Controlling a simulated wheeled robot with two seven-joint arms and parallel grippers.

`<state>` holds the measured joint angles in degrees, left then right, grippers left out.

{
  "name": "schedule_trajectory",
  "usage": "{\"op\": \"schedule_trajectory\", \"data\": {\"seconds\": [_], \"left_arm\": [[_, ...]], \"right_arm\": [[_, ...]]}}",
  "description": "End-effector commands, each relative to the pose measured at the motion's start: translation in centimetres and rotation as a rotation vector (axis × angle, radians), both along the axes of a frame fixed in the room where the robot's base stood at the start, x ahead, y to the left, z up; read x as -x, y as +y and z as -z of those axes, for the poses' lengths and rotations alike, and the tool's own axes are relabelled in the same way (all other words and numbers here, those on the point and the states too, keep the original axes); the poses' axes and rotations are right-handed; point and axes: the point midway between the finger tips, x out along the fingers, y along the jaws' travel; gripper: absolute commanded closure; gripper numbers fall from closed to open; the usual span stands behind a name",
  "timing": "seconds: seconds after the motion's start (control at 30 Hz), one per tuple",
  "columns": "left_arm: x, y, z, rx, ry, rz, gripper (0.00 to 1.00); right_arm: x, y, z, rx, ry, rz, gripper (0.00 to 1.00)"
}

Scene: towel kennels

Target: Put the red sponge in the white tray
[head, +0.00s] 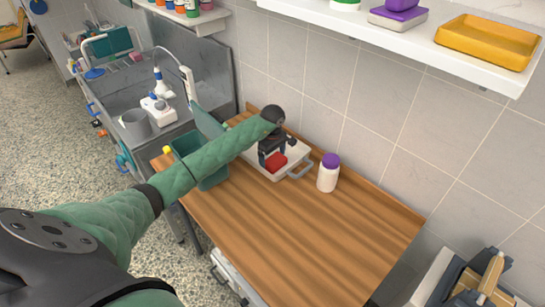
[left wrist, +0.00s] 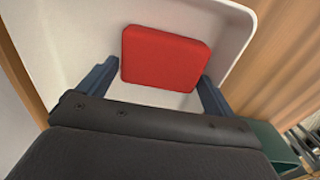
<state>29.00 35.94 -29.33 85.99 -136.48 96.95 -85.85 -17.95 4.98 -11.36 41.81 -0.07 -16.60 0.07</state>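The red sponge (head: 275,163) shows below my left gripper, over the white tray (head: 302,150) on the wooden table. In the left wrist view the red sponge (left wrist: 165,58) lies between the tips of my left gripper (left wrist: 160,75), which meet its two side edges. The left gripper (head: 274,152) looks shut on it. The white tray (left wrist: 70,45) spreads around and under the sponge. I cannot tell whether the sponge touches the tray floor. My right gripper is in neither view.
A white bottle with a purple cap (head: 327,175) stands just right of the tray. A green bin (head: 213,178) is at its left. The front of the wooden table (head: 300,235) is clear. A shelf (head: 400,35) with a yellow tray (head: 487,43) hangs above.

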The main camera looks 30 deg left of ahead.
Motion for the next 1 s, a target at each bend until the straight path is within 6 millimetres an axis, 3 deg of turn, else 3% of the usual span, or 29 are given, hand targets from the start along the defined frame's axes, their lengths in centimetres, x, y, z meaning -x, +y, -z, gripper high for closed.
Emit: {"op": "schedule_trajectory", "data": {"seconds": [0.23, 0.7, 1.0], "left_arm": [[0.0, 0.0, -0.8, -0.001, -0.001, 0.000, 0.09], [-0.1, 0.1, -9.4, -0.002, -0.002, 0.000, 0.09], [0.0, 0.0, -12.0, -0.001, 0.000, -0.001, 0.09]], "right_arm": [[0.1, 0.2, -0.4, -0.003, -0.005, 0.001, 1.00], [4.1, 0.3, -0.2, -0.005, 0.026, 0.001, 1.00], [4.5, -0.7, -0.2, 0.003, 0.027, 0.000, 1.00]]}}
